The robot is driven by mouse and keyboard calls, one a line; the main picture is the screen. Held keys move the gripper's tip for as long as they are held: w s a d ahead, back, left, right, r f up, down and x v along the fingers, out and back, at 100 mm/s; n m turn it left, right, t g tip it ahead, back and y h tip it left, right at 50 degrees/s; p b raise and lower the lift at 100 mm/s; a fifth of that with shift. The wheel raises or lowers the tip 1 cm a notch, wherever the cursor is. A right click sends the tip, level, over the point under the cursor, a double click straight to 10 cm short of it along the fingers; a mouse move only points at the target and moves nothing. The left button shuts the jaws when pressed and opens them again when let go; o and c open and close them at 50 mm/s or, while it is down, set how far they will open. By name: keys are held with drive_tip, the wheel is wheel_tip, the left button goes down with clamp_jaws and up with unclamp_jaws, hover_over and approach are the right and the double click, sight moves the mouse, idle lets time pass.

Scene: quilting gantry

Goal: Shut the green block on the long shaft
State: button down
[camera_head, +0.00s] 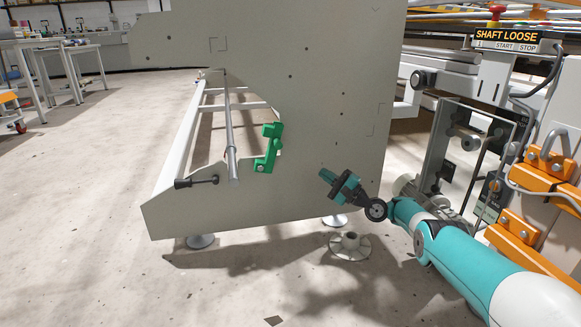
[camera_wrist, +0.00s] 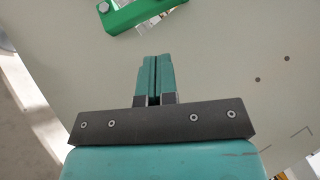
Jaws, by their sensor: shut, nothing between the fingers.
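The green block (camera_head: 268,148) is mounted on the edge of the large grey side plate (camera_head: 310,110). It looks hinged, with its upper part standing up and away from the shaft. The long shaft (camera_head: 229,130) is a grey bar running back from the plate, left of the block and apart from it. In the wrist view part of the green block (camera_wrist: 135,12) shows at the top edge, cut off. My gripper (camera_head: 325,175) is to the right of and below the block, in front of the plate. Its teal fingers (camera_wrist: 155,62) are closed together with nothing between them, clear of the block.
A black-handled lever (camera_head: 190,183) sits on the plate left of the shaft's end. A sign reading "SHAFT LOOSE" (camera_head: 506,37) is at upper right. Orange-fitted machinery (camera_head: 535,185) stands at right. Open floor (camera_head: 80,180) lies at left.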

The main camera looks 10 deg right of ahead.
sight(282, 146)
drive_tip(key=shift+s+a+r+b+x, duration=0.25)
drive_tip(key=shift+s+b+x, duration=0.15)
drive_tip(key=shift+b+x, duration=1.4)
drive_tip(key=shift+s+a+r+b+x, duration=0.15)
drive_tip(key=shift+s+a+b+x, duration=0.2)
drive_tip(key=shift+b+x, duration=1.35)
drive_tip(key=shift+s+a+r+b+x, duration=0.3)
drive_tip(key=shift+b+x, duration=0.5)
drive_tip(key=shift+x, duration=1.95)
drive_tip(key=shift+s+d+f, duration=0.1)
